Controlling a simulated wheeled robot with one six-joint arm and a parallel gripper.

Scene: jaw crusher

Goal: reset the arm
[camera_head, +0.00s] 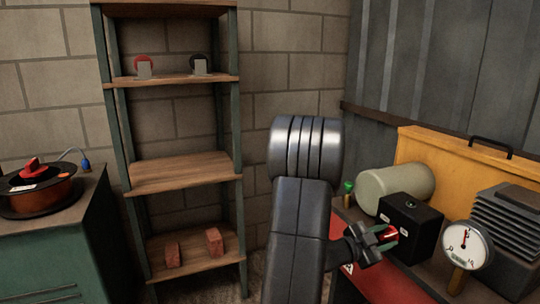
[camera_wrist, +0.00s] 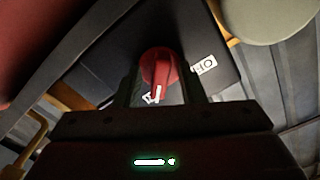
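My arm reaches forward in the head view, and my gripper (camera_head: 388,236) is at the front of a black box (camera_head: 410,220) on the right-hand bench. The box carries a red rotary knob (camera_head: 391,233) on its face. In the wrist view the red knob (camera_wrist: 160,68) shows between the two dark fingers of my gripper (camera_wrist: 162,92), with a pale pointer mark and a white label beside it. The fingers stand apart, one on each side of the knob. The knob's far side and any contact with the fingers are hard to make out.
A pale cylinder (camera_head: 396,188), a dial gauge (camera_head: 467,246) and a grey finned motor (camera_head: 505,226) crowd around the box. A yellow panel (camera_head: 440,155) stands behind. A shelf rack (camera_head: 180,175) stands at the left, and a red reel (camera_head: 38,190) sits on a green cabinet (camera_head: 50,250).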

